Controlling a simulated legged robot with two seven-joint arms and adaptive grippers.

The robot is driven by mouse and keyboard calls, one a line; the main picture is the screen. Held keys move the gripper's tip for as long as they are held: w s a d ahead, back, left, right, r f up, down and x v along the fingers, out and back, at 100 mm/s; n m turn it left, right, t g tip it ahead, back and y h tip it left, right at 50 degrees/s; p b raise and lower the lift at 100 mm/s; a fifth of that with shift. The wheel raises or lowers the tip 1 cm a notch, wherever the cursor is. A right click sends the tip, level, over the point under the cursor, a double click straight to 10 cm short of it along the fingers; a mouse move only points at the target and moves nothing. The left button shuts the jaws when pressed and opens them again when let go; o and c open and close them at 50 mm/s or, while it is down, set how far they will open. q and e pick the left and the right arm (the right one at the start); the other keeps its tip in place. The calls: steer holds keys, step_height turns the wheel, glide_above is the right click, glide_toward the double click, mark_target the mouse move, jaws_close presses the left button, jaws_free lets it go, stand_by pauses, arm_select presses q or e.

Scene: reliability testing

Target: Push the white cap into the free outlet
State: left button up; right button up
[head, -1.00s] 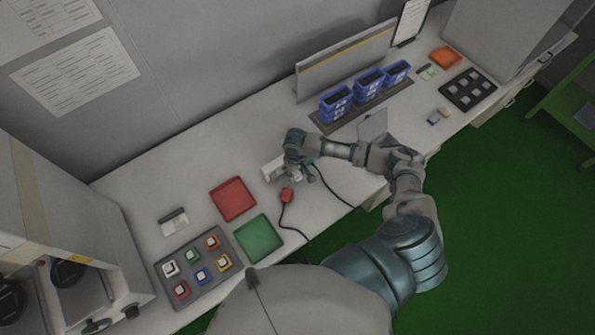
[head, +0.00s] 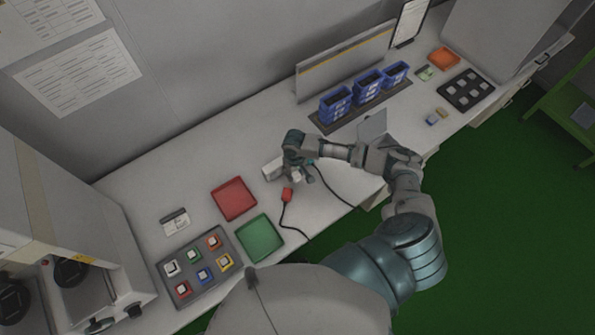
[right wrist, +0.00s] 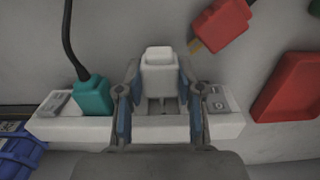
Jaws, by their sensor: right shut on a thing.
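A white power strip (right wrist: 75,128) lies across the right wrist view; its end also shows in the head view (head: 269,170). A teal plug (right wrist: 93,95) with a black cable sits in its left part. My right gripper (right wrist: 160,82) is shut on the white cap (right wrist: 159,75), with a finger on each side, over the strip's middle. Whether the cap touches the strip or is in the outlet I cannot tell; the gripper hides the outlet. In the head view my right gripper (head: 303,176) is at the strip and mostly hides it. My left gripper is not in view.
A red plug (right wrist: 222,23) lies loose beside the strip, its cable on the bench. A red tray (head: 234,199) and a green tray (head: 259,238) stand to the left. Blue bins (head: 368,86) stand behind to the right.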

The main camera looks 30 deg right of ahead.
steer(key=shift+a+r+p, duration=0.1)
steer(key=shift+a+p, duration=0.2)
steer(key=shift+d, duration=0.3)
steer(key=shift+w, duration=0.3)
steer(key=shift+w+a, duration=0.15)
steer(key=shift+w, duration=0.05)
steer(key=shift+w+a, duration=0.15)
steer(key=shift+w, duration=0.05)
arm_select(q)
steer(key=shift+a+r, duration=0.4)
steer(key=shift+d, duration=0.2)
arm_select(e)
steer(key=shift+d, duration=0.3)
arm_select(q)
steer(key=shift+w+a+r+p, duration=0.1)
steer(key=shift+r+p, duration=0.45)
steer(key=shift+p, duration=0.1)
arm_select(e)
steer(key=shift+a, duration=0.35)
steer(key=shift+d, duration=0.1)
